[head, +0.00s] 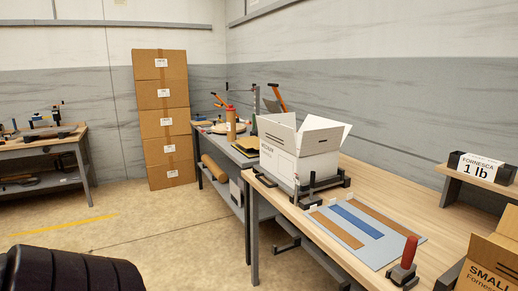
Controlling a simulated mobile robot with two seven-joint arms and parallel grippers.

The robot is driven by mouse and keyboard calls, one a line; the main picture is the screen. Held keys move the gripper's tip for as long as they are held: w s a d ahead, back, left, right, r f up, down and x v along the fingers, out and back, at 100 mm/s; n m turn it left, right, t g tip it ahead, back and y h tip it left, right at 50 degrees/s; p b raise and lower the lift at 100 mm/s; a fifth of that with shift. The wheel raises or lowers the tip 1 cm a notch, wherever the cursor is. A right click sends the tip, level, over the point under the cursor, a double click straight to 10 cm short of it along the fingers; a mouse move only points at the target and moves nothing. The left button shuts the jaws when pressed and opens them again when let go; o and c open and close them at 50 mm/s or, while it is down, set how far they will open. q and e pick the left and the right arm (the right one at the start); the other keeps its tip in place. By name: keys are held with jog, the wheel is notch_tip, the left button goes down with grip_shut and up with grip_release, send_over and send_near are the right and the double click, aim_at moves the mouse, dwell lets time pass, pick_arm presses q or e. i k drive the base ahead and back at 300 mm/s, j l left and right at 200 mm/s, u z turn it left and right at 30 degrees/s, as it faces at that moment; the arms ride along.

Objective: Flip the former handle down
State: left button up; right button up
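A white open-topped carton (305,152) with its flaps up sits in a black frame (330,187) on the wooden worktable. The frame looks like the former. A dark upright post (312,184) rises from its near side, in front of the carton. I cannot tell whether this post is the former handle. Orange lever-like handles (278,97) stand tilted up on the bench behind. Neither of my grippers is in view.
A blue-grey mat (390,256) with brown and blue strips lies on the wooden table (395,194). A red-handled tool (405,264) stands at its near corner. A cardboard box (492,262) is at lower right. Brown cartons (161,118) are stacked behind.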

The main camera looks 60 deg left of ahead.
aim_at(273, 106)
jog(key=j+u, duration=0.25)
jog(key=u, duration=0.2)
jog(key=i+j+u, duration=0.1)
jog(key=j+u, duration=0.15)
jog(key=u, duration=0.2)
jog(key=i+j+u, duration=0.2)
jog(key=j, duration=0.25)
jog(key=i+j+u, duration=0.2)
jog(key=j, duration=0.2)
jog(key=i+j, duration=0.45)
jog(key=j, duration=0.2)
jog(key=i+j+u, duration=0.1)
jog(key=i+j, duration=0.4)
jog(key=j, duration=0.2)
